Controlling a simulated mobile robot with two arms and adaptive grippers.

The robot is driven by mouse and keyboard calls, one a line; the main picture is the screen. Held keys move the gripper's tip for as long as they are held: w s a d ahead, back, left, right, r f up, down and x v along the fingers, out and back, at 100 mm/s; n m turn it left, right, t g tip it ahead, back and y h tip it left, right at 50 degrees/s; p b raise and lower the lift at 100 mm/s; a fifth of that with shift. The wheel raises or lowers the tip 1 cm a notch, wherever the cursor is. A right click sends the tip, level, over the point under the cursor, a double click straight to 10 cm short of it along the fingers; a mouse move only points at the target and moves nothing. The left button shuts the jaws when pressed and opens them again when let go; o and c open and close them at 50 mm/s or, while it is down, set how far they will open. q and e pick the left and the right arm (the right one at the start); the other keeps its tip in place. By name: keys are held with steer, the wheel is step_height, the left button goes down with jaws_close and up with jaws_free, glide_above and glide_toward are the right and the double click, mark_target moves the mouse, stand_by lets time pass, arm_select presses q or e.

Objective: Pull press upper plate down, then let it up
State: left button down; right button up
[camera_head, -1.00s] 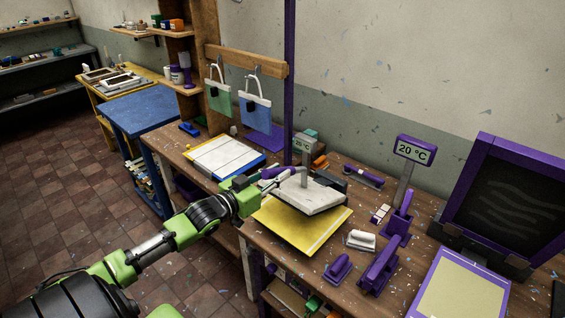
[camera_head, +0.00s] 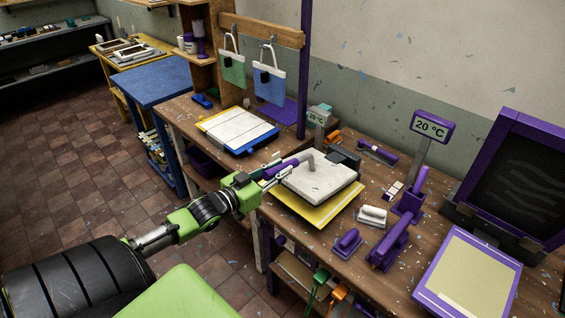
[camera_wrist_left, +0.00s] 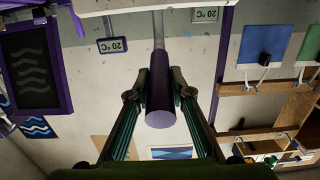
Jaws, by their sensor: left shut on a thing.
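The press's pale upper plate (camera_head: 318,180) sits close above a yellow board (camera_head: 322,219) on the wooden bench. Its grey arm ends in a purple handle (camera_head: 280,168) pointing toward me. My left gripper (camera_head: 262,178) is shut on this handle. In the left wrist view, the two fingers of my left gripper (camera_wrist_left: 161,100) flank the round purple handle (camera_wrist_left: 161,98). The plate's pale edge shows along the top there. I cannot tell whether the plate touches the board. My right gripper is not in view.
Purple tools (camera_head: 392,240) and a white-handled block (camera_head: 372,216) stand right of the press. A white board on a blue base (camera_head: 238,131) lies to its left. A purple post (camera_head: 305,60) rises behind. A purple-framed screen (camera_head: 445,285) lies at the bench's right.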

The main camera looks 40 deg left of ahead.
arm_select(q)
steer(key=f, duration=0.1)
steer(key=s+f+b, duration=0.1)
steer(key=f, duration=0.2)
steer(key=shift+s+a+f, duration=0.1)
steer(key=shift+s+f, duration=0.1)
steer(key=shift+s, duration=0.2)
steer(key=shift+r, duration=0.2)
stand_by(2.0)
steer(key=shift+w, duration=0.1)
